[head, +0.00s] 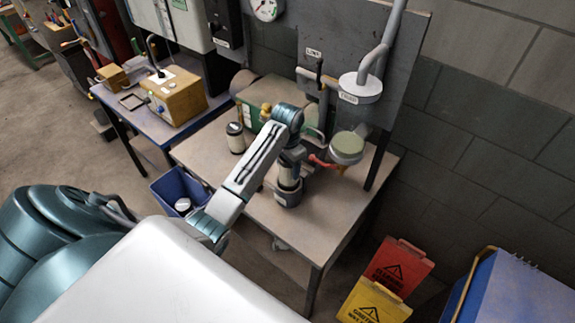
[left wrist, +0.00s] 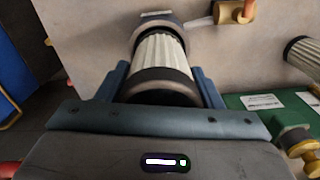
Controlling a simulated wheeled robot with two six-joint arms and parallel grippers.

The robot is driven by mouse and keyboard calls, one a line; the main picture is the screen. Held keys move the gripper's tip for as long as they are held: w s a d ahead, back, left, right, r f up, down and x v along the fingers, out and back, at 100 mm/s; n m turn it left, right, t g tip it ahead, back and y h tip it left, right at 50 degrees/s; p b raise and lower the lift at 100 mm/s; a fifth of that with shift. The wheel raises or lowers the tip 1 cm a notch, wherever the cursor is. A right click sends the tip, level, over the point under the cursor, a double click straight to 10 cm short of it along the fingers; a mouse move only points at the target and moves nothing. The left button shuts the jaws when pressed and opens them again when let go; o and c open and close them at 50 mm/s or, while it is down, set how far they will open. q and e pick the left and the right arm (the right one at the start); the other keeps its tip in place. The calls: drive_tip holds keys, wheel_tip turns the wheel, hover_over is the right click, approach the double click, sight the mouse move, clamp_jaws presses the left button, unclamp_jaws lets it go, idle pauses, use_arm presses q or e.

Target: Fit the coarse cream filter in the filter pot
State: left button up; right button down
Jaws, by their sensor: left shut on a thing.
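My left gripper (head: 289,168) is shut on a cream pleated filter (left wrist: 160,57) with dark end caps. The left wrist view shows the gripper's blue fingers (left wrist: 163,88) on both sides of the near cap. The filter's far end meets the grey round filter pot (left wrist: 155,22), and it looks to be at or inside the rim; how deep it sits I cannot tell. In the head view the pot (head: 288,198) stands on the bench under the gripper, with a strip of the filter (head: 288,180) showing above it. My right gripper is not in view.
A second pleated filter (head: 235,139) stands on the bench (head: 325,220), left of my arm. A round grey part with a greenish top (head: 347,146) and red-handled pipework (head: 322,162) are right of the pot. A blue bin (head: 172,188) is left of the bench. The front right bench top is clear.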

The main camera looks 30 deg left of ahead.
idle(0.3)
use_arm(q)
drive_tip(key=shift+f, duration=0.3)
drive_tip(key=shift+f, duration=0.4)
drive_tip(key=shift+f+b, duration=0.35)
drive_tip(key=shift+f, duration=0.3)
drive_tip(key=shift+f, duration=0.45)
idle(0.3)
drive_tip(key=shift+f, duration=0.45)
drive_tip(key=shift+f+b, duration=0.5)
drive_tip(key=shift+f, duration=0.25)
drive_tip(key=o, duration=1.2)
